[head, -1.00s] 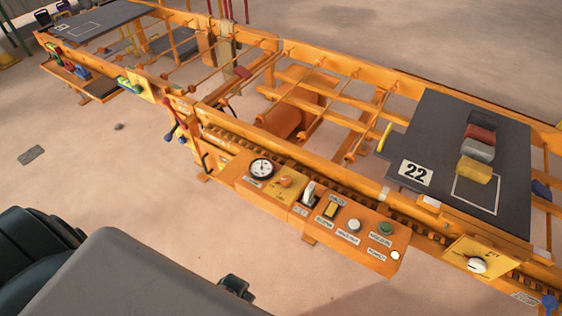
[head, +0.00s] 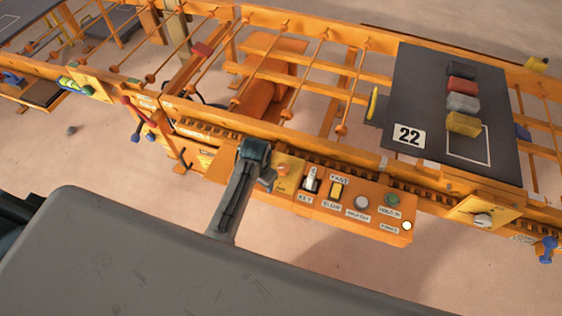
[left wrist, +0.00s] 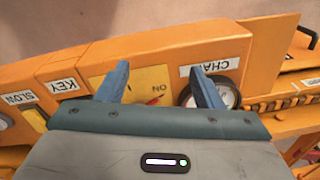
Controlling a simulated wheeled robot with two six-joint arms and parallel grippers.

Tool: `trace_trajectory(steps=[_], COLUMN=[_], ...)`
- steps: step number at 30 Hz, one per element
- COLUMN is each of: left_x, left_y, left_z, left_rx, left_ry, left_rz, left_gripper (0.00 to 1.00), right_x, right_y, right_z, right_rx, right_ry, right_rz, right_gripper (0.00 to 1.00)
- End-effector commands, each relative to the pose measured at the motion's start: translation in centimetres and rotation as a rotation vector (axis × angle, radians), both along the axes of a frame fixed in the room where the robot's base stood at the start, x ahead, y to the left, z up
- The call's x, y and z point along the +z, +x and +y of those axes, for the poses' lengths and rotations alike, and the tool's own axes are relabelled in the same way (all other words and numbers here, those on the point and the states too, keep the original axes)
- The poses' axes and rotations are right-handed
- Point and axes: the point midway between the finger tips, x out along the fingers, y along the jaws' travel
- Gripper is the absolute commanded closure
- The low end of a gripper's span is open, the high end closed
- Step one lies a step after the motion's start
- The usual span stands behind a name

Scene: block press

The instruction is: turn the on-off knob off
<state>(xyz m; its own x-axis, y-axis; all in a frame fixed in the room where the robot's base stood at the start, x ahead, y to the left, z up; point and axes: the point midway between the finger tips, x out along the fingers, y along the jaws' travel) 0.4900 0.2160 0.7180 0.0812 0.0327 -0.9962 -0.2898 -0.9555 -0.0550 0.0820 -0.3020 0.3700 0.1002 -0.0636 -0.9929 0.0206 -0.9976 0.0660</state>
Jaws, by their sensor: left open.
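The on-off knob (head: 284,168) is a small orange-red knob on a yellow plate of the orange control panel, just right of my left gripper in the head view. In the left wrist view, a red part of the knob (left wrist: 154,101) shows by an upside-down "ON" label, partly hidden by the gripper body. My left gripper (head: 262,168) is over the left part of the panel. Its blue fingers (left wrist: 160,70) are spread apart and empty, one on each side of the knob's yellow plate in the picture. Contact cannot be told. My right gripper is not in view.
Right of the knob are the key switch (head: 311,180), a yellow slow-fast switch (head: 336,189), a grey button (head: 361,203) and a green button (head: 392,200). A gauge (left wrist: 228,92) sits close by one finger. Coloured blocks lie on a dark board (head: 420,90).

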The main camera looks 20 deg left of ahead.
Motion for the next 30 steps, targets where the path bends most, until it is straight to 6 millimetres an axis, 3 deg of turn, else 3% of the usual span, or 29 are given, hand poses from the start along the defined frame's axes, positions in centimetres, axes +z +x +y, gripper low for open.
trace_trajectory(steps=[10, 16, 20, 30], left_x=[6.5, 9.2, 8.5, 2.4], left_y=[6.6, 8.6, 8.7, 8.6], left_z=[-3.7, -5.1, -5.2, -5.1], left_rx=[-0.117, -0.171, -0.176, -0.174], left_ry=[-0.02, -0.025, -0.025, -0.025], left_rz=[0.054, 0.083, 0.088, 0.089], left_gripper=[0.39, 0.39, 0.39, 0.39], right_x=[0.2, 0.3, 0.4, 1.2], right_y=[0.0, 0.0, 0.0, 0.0], right_z=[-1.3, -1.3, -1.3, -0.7], right_rx=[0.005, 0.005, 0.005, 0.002], right_ry=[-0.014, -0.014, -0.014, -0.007], right_rz=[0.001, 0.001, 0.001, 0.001], right_gripper=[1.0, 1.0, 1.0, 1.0])
